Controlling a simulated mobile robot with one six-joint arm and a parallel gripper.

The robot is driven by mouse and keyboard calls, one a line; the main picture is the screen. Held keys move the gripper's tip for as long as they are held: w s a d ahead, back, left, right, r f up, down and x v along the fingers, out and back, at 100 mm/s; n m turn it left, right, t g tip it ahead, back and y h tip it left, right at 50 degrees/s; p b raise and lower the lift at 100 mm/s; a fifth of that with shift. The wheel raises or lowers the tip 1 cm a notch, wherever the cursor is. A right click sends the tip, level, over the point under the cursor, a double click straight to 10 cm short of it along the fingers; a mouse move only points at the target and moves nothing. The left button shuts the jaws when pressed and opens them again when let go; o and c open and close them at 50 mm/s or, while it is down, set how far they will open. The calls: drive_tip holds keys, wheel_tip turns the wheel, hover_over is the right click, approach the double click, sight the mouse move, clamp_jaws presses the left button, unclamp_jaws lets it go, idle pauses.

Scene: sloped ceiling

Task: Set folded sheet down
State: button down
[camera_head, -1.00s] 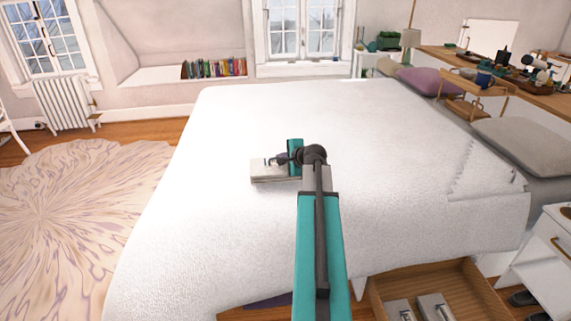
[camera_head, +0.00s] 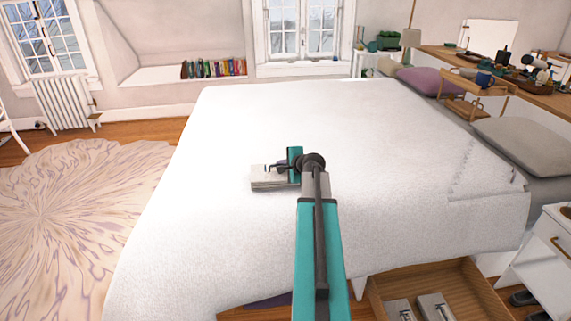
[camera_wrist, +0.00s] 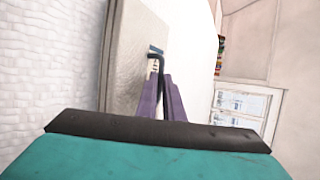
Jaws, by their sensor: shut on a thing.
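The folded sheet (camera_head: 268,181) is a flat, pale grey-white bundle over the middle of the white bed. It also shows in the wrist view (camera_wrist: 128,60), where it runs beside the white bed cover. My gripper (camera_head: 280,167) is at its upper side, shut on it. The purple fingers (camera_wrist: 165,100) show in the wrist view, by a dark bent bar (camera_wrist: 158,62) at the sheet. The exact grip is partly hidden. I cannot tell whether the sheet's underside touches the bed cover (camera_head: 230,235).
The bed top around the sheet is broad and clear. Pillows (camera_head: 525,142) lie at the right, beside a wooden shelf with small items. An open wooden drawer (camera_head: 465,285) with grey bundles juts out at the lower right. A patterned rug (camera_head: 70,215) covers the floor at left.

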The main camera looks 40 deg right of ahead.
drive_tip(key=shift+f, duration=0.1)
drive_tip(key=c, duration=1.9)
unclamp_jaws()
drive_tip(key=shift+r, duration=0.3)
drive_tip(key=v, duration=1.2)
drive_tip(key=shift+f, duration=0.1)
